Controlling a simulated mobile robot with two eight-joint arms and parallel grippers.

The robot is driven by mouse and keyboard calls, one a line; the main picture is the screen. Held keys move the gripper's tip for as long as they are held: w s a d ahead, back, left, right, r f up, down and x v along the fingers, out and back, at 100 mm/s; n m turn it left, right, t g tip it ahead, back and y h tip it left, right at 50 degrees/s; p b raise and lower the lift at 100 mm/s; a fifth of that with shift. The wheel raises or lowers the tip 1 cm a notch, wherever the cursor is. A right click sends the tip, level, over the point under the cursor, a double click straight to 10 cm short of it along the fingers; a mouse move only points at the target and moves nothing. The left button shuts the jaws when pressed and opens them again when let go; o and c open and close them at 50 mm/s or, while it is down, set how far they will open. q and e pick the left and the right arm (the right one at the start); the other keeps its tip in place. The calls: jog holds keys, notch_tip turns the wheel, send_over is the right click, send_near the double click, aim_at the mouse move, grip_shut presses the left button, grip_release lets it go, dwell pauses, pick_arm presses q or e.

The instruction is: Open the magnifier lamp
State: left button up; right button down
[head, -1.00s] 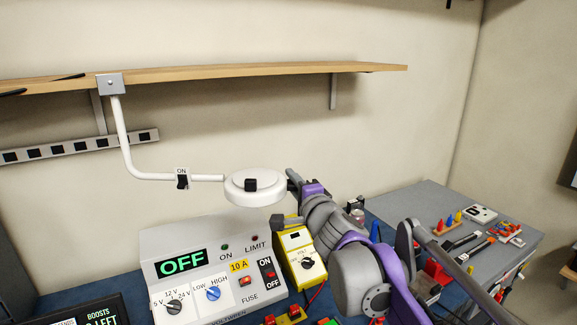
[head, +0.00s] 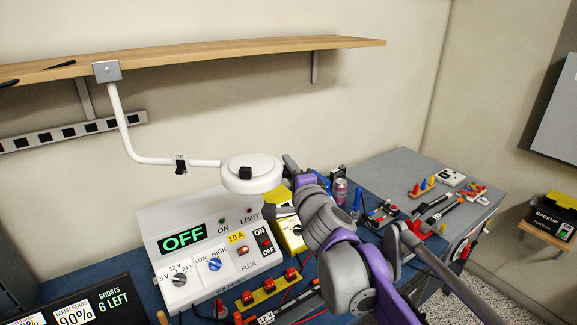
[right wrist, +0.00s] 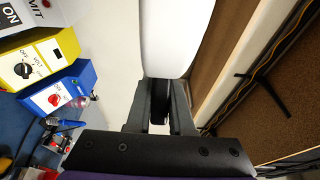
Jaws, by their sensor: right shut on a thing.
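The magnifier lamp has a white bent arm (head: 122,128) hanging from a bracket under the shelf and a round white head (head: 262,179) with a black block on its front. An ON-labelled black switch (head: 180,167) sits on the arm. My right gripper (head: 287,165) is at the right edge of the lamp head. In the right wrist view the white lamp head (right wrist: 177,38) fills the top centre. There my right gripper (right wrist: 160,98) is shut on a small black tab (right wrist: 159,115) at the head's edge. The head's lid looks closed. My left gripper is not in view.
A power supply reading OFF (head: 205,205) stands below the lamp, with a yellow meter (head: 291,236) beside it. A wooden shelf (head: 230,53) runs above. A grey bench (head: 385,170) with tools lies to the right. Open air surrounds the lamp head.

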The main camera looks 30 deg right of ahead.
jog(key=c, duration=0.8)
grip_release()
jog(key=shift+s, duration=0.15)
jog(key=s+a, duration=0.2)
jog(key=s, duration=0.8)
jog(key=shift+s, duration=0.25)
jog(key=shift+a, duration=0.1)
